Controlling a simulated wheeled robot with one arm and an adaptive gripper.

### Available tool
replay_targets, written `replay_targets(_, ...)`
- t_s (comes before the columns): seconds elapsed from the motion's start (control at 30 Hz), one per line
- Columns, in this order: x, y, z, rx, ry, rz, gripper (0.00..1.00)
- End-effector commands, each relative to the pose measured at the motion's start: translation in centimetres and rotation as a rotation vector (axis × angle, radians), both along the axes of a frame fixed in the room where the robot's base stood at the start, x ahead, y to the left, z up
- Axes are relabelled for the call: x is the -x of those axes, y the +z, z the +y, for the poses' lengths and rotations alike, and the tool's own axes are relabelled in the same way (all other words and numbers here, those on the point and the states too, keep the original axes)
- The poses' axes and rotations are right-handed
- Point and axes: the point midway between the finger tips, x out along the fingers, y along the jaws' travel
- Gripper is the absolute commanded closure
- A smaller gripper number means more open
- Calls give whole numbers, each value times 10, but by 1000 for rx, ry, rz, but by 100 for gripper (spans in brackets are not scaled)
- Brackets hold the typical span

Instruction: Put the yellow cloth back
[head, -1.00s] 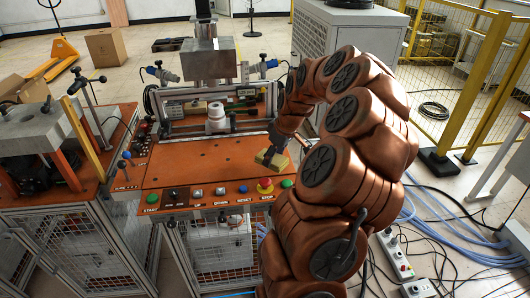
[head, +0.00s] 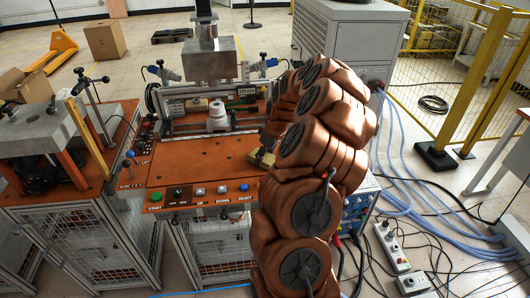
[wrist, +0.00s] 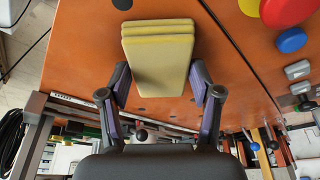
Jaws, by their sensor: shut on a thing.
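The yellow cloth (wrist: 158,62) is a folded, layered pad seen close up in the wrist view, above or on the orange bench top (wrist: 85,60). My gripper (wrist: 160,85) has its two fingers on either side of the cloth's near end and is shut on it. In the head view the cloth (head: 262,158) shows at the right part of the orange bench top (head: 195,160), partly covered by my arm. The gripper is mostly hidden there behind the arm. I cannot tell whether the cloth touches the bench.
A row of buttons lines the bench's front edge, with a green button (head: 156,197) at the left. A red button (wrist: 285,10) and a blue button (wrist: 291,40) are right of the cloth. A white cylinder (head: 217,115) stands under the press. The bench's middle is clear.

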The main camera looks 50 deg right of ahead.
Motion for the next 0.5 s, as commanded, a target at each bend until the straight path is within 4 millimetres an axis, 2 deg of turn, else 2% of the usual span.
replay_targets(0.1, 0, 0, 0, 0, 0, 0, 64)
replay_targets(0.13, 0, 0, 0, 0, 1, 0, 33)
replay_targets(0.2, 0, 0, 0, -1, 1, 0, 26)
replay_targets(0.33, 0, 0, 0, -1, 1, 1, 12)
replay_targets(0.5, 0, 0, 1, -1, 1, 1, 11)
